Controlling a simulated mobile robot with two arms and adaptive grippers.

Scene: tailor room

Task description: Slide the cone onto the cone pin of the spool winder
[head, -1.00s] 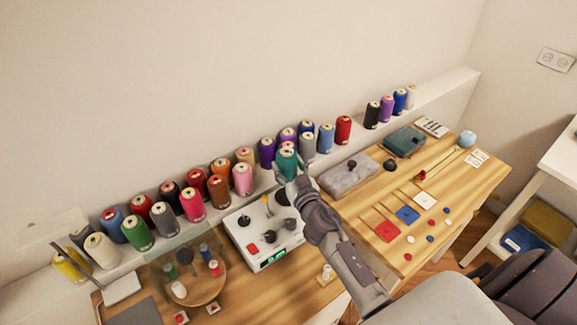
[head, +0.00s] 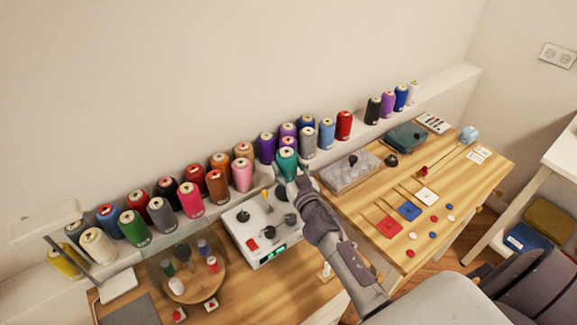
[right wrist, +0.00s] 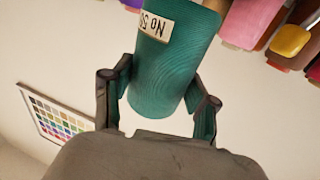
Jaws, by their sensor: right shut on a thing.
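The teal cone (head: 287,160) is in my right gripper (head: 290,178), held above the back right of the spool winder. In the right wrist view the cone (right wrist: 172,60) stands between the two fingers of the gripper (right wrist: 160,98), with a label on its side. The spool winder (head: 240,218) is a white box with dark knobs, a red button, a yellow-tipped lever and a green display. The cone and my gripper cover its back right part, and I cannot make out the cone pin clearly. My left gripper is not in view.
A shelf ledge (head: 450,83) behind the winder carries a row of coloured thread cones, close to the held cone. A round wooden tray (head: 205,290) with small spools is left of the winder. A grey box (head: 345,176) stands to the right on the wooden table.

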